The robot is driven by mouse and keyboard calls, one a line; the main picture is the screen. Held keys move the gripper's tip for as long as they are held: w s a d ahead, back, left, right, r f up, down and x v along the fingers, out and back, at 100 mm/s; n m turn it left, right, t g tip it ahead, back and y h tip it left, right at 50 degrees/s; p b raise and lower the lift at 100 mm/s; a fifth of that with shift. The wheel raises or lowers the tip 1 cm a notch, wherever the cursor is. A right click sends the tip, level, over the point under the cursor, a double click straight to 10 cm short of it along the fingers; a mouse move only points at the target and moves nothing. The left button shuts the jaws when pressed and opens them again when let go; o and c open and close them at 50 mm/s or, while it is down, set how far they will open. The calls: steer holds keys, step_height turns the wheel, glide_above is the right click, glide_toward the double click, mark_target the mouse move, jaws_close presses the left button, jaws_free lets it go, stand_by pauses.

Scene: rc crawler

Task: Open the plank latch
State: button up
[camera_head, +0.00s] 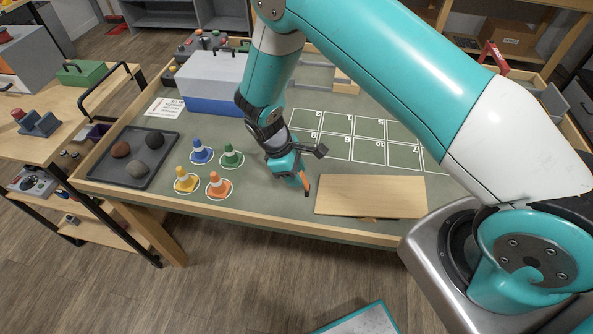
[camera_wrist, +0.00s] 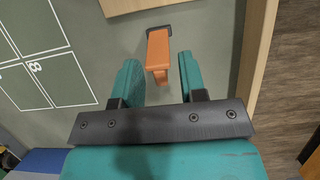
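The wooden plank (camera_head: 370,197) lies flat at the front right of the work table, and its edge shows at the top of the wrist view (camera_wrist: 125,5). An orange latch piece (camera_wrist: 158,50) with a dark end sits beside the plank; it also shows in the head view (camera_head: 305,181). My gripper (camera_head: 299,177) is low over the table, just left of the plank. In the wrist view my gripper (camera_wrist: 158,72) is open, its teal fingers on either side of the latch's near end with gaps on both sides. No contact shows.
Small blue, green, yellow and orange cones (camera_head: 218,185) stand left of my gripper. A dark tray (camera_head: 132,157) holds rocks farther left. A blue-and-grey box (camera_head: 212,82) stands behind. The table's wooden front rim (camera_head: 270,222) runs close to the latch.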

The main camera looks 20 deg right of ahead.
steer(key=shift+f, duration=0.25)
jaws_close()
steer(key=shift+s+d+r+y, duration=0.15)
steer(key=shift+d+r+y, duration=0.1)
steer(key=shift+d+y, duration=0.05)
steer(key=shift+s+d+r+t+y, duration=0.1)
steer(key=shift+s+d+t+y, duration=0.15)
steer(key=shift+t+y, duration=0.45)
steer(key=shift+w, duration=0.1)
